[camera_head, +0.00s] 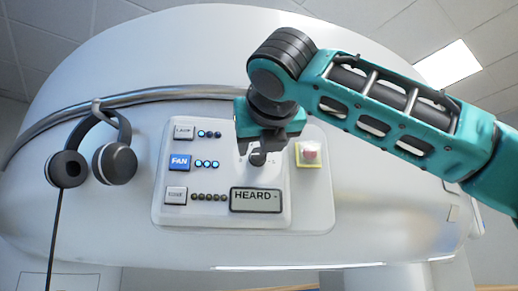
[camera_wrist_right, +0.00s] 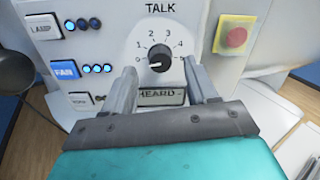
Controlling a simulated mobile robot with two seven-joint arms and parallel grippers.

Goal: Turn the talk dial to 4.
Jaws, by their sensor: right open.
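The talk dial (camera_wrist_right: 159,58) is a round black knob on the white panel, under the word TALK, with a ring of numbers around it. Its white pointer mark faces left, near the 0 at the lower left. In the head view the dial (camera_head: 257,157) shows just below my right gripper (camera_head: 265,140). My right gripper (camera_wrist_right: 161,78) is open, its two fingers apart below and to either side of the dial in the wrist view. It holds nothing; whether a finger touches the knob I cannot tell. My left gripper is not in view.
The panel (camera_head: 310,218) has LAMP (camera_head: 184,132), a lit blue FAN (camera_head: 180,162) and another button (camera_head: 175,195) at left. A display (camera_head: 256,200) reads HEARD. A red button on yellow (camera_head: 309,153) is right of the dial. Headphones (camera_head: 114,163) hang at left.

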